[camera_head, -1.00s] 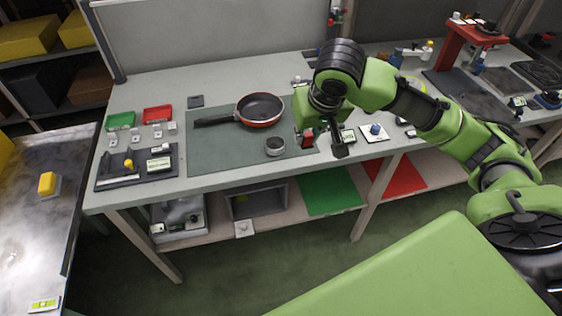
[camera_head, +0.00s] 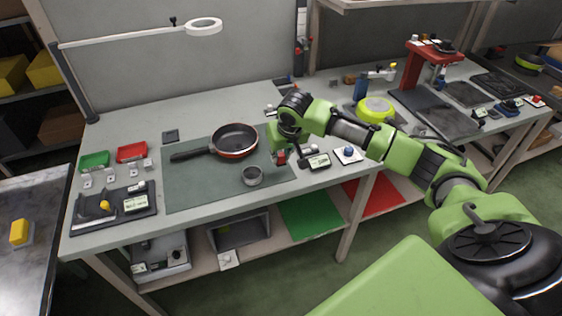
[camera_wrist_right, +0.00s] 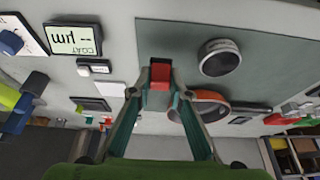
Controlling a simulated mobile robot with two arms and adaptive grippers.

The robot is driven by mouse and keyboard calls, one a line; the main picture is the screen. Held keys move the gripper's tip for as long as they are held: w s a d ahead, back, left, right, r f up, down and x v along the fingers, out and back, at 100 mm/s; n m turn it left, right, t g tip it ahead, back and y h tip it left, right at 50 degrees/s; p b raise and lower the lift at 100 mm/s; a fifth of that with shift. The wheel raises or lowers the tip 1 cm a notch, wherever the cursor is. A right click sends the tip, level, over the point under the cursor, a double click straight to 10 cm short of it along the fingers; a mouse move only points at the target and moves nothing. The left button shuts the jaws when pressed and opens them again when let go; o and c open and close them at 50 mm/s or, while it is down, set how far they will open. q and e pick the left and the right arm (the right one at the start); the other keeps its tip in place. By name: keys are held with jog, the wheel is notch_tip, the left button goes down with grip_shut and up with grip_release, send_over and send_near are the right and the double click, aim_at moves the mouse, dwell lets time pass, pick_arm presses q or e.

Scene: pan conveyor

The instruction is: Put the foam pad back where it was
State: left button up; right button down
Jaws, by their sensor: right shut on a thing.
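My right gripper (camera_head: 279,160) is over the right edge of the dark mat, just right of the grey metal cup. It is shut on a small red block (camera_head: 281,158), which also shows between the fingertips in the right wrist view (camera_wrist_right: 160,75). This red block may be the foam pad; its material cannot be made out. Whether it touches the mat is unclear. My left gripper is not in view.
The dark mat (camera_head: 190,188) bears a red-rimmed pan (camera_head: 234,140) and the cup (camera_head: 252,176). A gauge with a display (camera_head: 318,162) and a white plate with a blue knob (camera_head: 348,154) lie close right. Red (camera_head: 132,152) and green (camera_head: 94,160) bins stand left.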

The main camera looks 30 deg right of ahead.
aim_at(281, 163)
jog(key=shift+w+d+f+p, duration=0.15)
jog(key=shift+f+p, duration=0.3)
jog(key=shift+f, duration=1.3)
jog(key=shift+f, duration=0.1)
jog(key=c, duration=1.9)
grip_release()
jog(key=shift+r, duration=0.25)
jog(key=v, duration=1.2)
jog(key=shift+b, duration=0.4)
jog(key=shift+f, duration=0.15)
